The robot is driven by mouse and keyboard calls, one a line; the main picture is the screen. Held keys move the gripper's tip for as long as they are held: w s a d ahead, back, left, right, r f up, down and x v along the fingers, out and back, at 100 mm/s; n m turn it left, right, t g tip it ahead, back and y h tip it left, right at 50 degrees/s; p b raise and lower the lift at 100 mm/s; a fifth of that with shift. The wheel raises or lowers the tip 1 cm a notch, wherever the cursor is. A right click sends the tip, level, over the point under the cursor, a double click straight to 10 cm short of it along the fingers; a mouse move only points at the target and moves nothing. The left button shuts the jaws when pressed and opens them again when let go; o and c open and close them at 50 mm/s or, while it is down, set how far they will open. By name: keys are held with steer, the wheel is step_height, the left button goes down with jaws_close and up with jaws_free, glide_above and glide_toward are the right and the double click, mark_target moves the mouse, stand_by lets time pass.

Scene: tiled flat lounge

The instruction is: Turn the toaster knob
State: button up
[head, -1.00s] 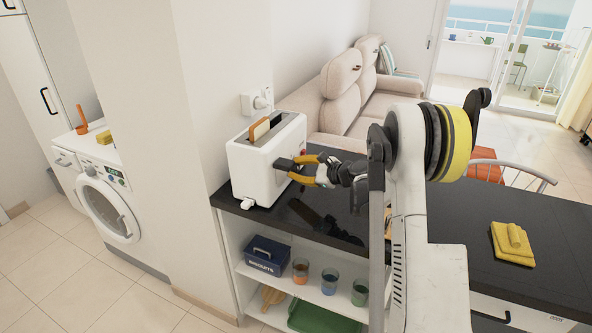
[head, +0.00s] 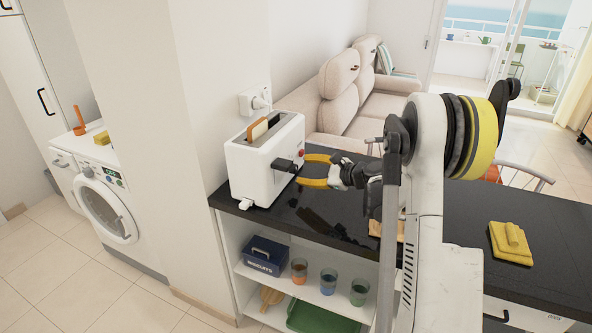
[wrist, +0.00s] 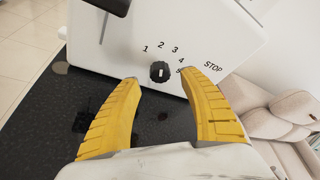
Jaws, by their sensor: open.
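The white toaster (head: 250,175) stands on the dark counter, with brown toast (head: 257,129) in a slot. A black lever (head: 283,165) juts from its face. In the wrist view, the toaster's face (wrist: 110,40) carries a small round black knob (wrist: 159,71) with a white mark, ringed by several printed numbers and the word STOP. My gripper (head: 302,170) has yellow fingers and is open, a little off that face. In the wrist view my gripper (wrist: 160,79) has a fingertip on each side of the knob, with nothing held. I cannot tell whether they touch it.
A wall socket (head: 256,99) with a plug is behind the toaster. Glasses and a blue biscuit tin (head: 266,256) stand on the shelf below. A folded yellow cloth (head: 511,243) lies on the counter at right.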

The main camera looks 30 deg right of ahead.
steer(key=v, duration=0.7)
stand_by(0.3)
